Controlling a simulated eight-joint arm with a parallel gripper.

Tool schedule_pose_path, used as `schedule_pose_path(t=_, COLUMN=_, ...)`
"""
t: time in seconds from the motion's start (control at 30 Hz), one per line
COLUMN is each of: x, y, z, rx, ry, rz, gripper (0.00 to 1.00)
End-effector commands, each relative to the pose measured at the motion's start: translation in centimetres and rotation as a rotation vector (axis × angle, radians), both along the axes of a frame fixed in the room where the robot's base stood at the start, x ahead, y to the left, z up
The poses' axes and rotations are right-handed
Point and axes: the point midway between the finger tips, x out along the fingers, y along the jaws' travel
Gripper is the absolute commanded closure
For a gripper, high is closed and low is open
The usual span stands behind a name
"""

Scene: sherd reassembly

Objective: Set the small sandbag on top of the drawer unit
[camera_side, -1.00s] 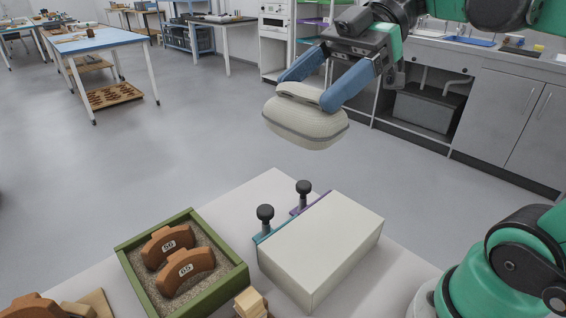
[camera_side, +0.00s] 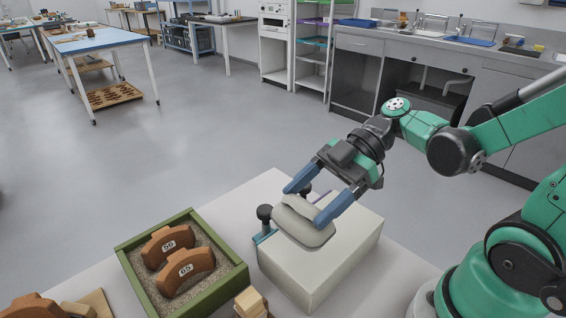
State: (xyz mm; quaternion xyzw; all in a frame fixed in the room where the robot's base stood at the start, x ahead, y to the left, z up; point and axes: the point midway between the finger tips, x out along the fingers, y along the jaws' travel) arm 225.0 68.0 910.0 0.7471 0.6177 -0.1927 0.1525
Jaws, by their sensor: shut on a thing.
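The small sandbag (camera_side: 302,228) is a cream, pillow-like bag with a darker seam. My gripper (camera_side: 307,206) is shut on it, with a blue finger at either side of its upper part. The drawer unit (camera_side: 345,245) is a white box on the table, with dark knobs on teal and purple drawer edges along its far left side. The bag is over the left part of its top and hides some of it. I cannot tell whether the bag touches the top. One knob (camera_side: 265,214) stands just left of the bag; the other is partly hidden.
A green-rimmed sand tray (camera_side: 235,277) with two numbered brown sherds (camera_side: 184,270) lies left of the drawer unit. Small wooden blocks (camera_side: 250,303) stand near the front. Another brown piece (camera_side: 35,307) is at the lower left. The right part of the unit's top is clear.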

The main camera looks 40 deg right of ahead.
Motion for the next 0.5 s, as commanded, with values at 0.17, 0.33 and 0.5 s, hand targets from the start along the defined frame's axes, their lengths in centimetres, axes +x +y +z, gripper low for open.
schedule_pose_path(t=0.17, x=0.0, y=0.0, z=-0.9, rx=0.001, ry=0.0, rz=0.0, gripper=1.0)
schedule_pose_path(t=0.33, x=-0.1, y=0.0, z=-1.9, rx=0.001, ry=0.0, rz=0.0, gripper=1.0)
schedule_pose_path(t=0.5, x=0.0, y=0.0, z=-3.5, rx=0.001, ry=0.0, rz=0.0, gripper=1.0)
